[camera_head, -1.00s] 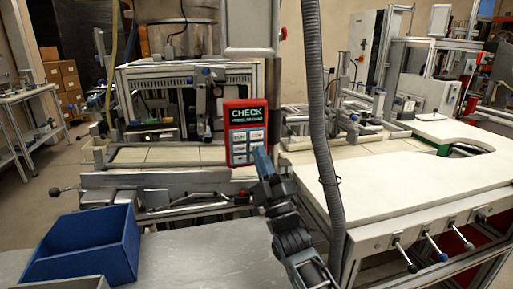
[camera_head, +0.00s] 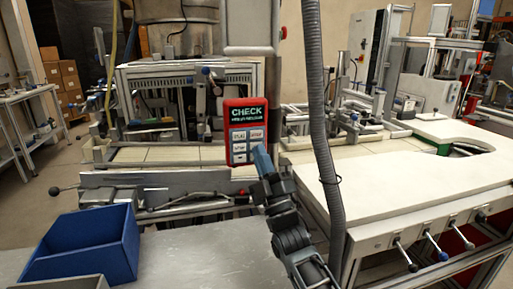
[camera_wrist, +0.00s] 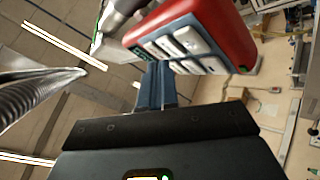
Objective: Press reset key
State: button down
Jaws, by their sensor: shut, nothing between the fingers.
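A red control box (camera_head: 245,112) with a dark CHECK screen and a panel of white keys faces me in the head view. Its key labels are too small to read surely, so I cannot pick out the reset key. The box shows tilted at the top of the wrist view (camera_wrist: 216,22), with its white keys (camera_wrist: 187,40) facing the fingers. My gripper (camera_head: 260,152) is shut and empty, its blue fingers at the lower right of the key panel, hiding part of it. The fingertips (camera_wrist: 160,66) look very close to the keys; I cannot tell whether they touch.
A grey hose (camera_head: 322,130) hangs just right of my arm. A blue bin (camera_head: 85,245) stands on the grey table at the lower left. A white worktop (camera_head: 400,185) with levers along its front lies to the right. Machine frames stand behind the box.

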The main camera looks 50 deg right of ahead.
jog(key=shift+w+d, duration=0.15)
jog(key=shift+w, duration=0.1)
jog(key=shift+w+d+b, duration=0.2)
jog(key=shift+w+b, duration=0.1)
jog(key=shift+b, duration=0.25)
dwell(0.6)
jog(key=shift+s, duration=0.1)
jog(key=shift+s+a+f, duration=0.15)
jog(key=shift+s+a, duration=0.25)
jog(key=shift+s, duration=0.15)
